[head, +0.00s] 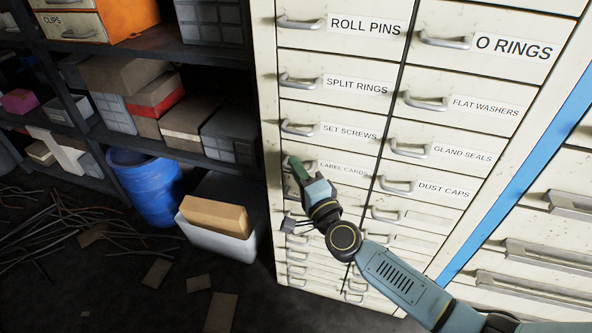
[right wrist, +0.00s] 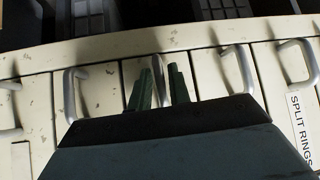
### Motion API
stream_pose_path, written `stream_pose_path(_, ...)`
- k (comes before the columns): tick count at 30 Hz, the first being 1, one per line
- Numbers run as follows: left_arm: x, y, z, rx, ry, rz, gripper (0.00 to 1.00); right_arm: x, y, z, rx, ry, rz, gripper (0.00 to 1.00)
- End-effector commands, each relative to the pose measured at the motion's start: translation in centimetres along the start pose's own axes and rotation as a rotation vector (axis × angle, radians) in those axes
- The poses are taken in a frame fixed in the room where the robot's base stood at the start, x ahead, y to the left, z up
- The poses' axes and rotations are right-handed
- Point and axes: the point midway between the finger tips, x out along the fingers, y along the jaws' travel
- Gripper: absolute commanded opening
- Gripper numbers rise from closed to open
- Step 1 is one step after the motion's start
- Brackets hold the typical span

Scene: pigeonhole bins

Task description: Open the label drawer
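The label drawer is the cream drawer front marked LABEL CARDS (head: 343,170) in the left column of the cabinet. It looks flush with the drawers around it. My right gripper (head: 296,167) is at the left end of this drawer and covers its handle in the head view. In the right wrist view, its two dark green fingers (right wrist: 160,88) are apart, with the metal handle (right wrist: 158,72) standing between them. Gaps show beside the handle, so the fingers do not look closed on it. My left gripper is not in view.
The SET SCREWS drawer (head: 348,131) is just above, and the DUST CAPS drawer (head: 443,190) is to the right. Shelves with boxes, a blue barrel (head: 148,186) and a white bin (head: 215,240) stand left of the cabinet. Loose debris lies on the floor.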

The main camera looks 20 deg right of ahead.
Motion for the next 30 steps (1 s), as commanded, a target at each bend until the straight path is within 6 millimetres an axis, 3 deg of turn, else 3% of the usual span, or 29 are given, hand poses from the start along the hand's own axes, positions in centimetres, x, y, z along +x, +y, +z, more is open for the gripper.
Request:
stream_pose_path(11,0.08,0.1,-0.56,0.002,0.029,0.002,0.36,0.69,-0.02,0.03,0.0,0.0,0.0,0.19)
stream_pose_path(16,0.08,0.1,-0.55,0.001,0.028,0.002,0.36,0.68,-0.02,0.02,0.0,0.0,0.0,0.0)
stream_pose_path(30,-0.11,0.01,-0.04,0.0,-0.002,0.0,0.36,0.32,-0.13,0.34,0.0,0.0,0.001,0.0)
